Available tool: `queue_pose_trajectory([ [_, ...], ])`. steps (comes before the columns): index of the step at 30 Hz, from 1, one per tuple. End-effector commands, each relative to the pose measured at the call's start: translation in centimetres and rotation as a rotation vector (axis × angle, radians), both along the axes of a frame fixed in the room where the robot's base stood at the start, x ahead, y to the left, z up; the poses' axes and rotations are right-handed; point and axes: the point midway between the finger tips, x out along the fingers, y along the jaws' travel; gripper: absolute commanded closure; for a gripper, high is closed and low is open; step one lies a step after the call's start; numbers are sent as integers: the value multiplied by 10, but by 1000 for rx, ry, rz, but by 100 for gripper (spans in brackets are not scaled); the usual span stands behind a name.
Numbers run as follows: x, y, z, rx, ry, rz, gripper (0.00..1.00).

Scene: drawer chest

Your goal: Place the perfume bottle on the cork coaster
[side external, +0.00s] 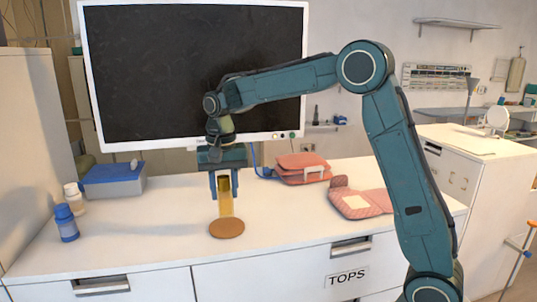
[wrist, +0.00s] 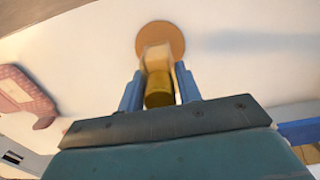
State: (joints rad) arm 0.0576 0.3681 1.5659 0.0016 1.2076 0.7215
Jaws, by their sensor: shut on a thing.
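The perfume bottle is amber-yellow with a gold cap and shows in the side view (side external: 226,203) and in the wrist view (wrist: 157,62). My gripper (side external: 224,190) is shut on it, and its blue fingers also show in the wrist view (wrist: 158,88). The bottle hangs upright below the fingers. The round brown cork coaster (side external: 226,229) lies on the white chest top. In the wrist view the coaster (wrist: 160,30) sits just beyond the bottle, partly covered by it. The bottle's lower end overlaps the coaster's far edge in the side view; I cannot tell whether they touch.
A large monitor (side external: 190,75) stands behind. The front edge is near the coaster.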

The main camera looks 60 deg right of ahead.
Motion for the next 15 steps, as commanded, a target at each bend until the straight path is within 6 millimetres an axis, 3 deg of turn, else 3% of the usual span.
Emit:
queue_pose_trajectory([
  [7,0,0,-28,0,1,0,97],
  [15,0,0,-33,0,-1,0,97],
])
